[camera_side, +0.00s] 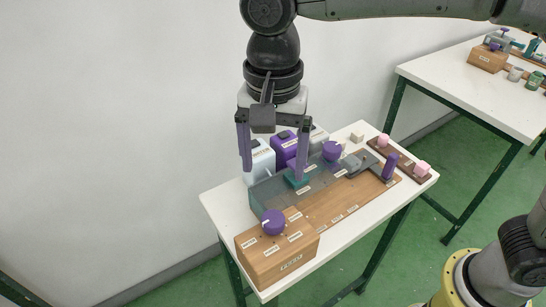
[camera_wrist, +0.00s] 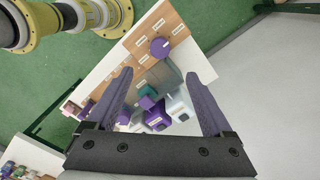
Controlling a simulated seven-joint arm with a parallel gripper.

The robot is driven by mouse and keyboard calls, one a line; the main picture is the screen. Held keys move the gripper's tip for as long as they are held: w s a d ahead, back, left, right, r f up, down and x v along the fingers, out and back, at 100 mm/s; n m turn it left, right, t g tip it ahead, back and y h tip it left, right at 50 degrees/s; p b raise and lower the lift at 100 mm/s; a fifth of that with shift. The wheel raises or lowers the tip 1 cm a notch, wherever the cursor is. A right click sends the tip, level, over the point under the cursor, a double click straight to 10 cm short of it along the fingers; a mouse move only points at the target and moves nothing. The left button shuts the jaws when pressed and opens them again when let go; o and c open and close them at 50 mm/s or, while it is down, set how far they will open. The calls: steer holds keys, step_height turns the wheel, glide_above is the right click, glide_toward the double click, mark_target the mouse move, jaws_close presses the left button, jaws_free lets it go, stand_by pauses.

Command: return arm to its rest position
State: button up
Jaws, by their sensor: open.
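My gripper (camera_side: 274,150) is open and empty, with its two purple fingers pointing down above the back part of the white table (camera_side: 222,207). In the wrist view its fingers (camera_wrist: 159,95) stand wide apart, with table items seen between them. A wooden control box (camera_side: 277,258) with a purple knob (camera_side: 273,222) stands at the table's front left. Beside it is a long wooden panel (camera_side: 335,205) with labels, a grey part and a teal block (camera_side: 297,180). Another purple knob (camera_side: 331,151) sits farther back.
White and purple containers (camera_side: 284,148) stand behind the panel, close below my gripper. A second white table (camera_side: 480,85) with more items is at the far right.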

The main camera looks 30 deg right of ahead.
steer(key=s+d+r+m+t, duration=0.15)
steer(key=d+r, duration=0.25)
steer(key=d, duration=0.6)
steer(key=s+d+r+m+t, duration=0.1)
steer(key=s+d+r+t, duration=0.2)
steer(key=d, duration=0.8)
steer(key=s+d+f+n+t, duration=0.1)
steer(key=s+d+f+n, duration=0.6)
steer(key=s+f+n, duration=0.2)
steer(key=shift+s+d+n, duration=0.25)
steer(key=shift+s+n, duration=1.05)
steer(key=shift+n, duration=0.05)
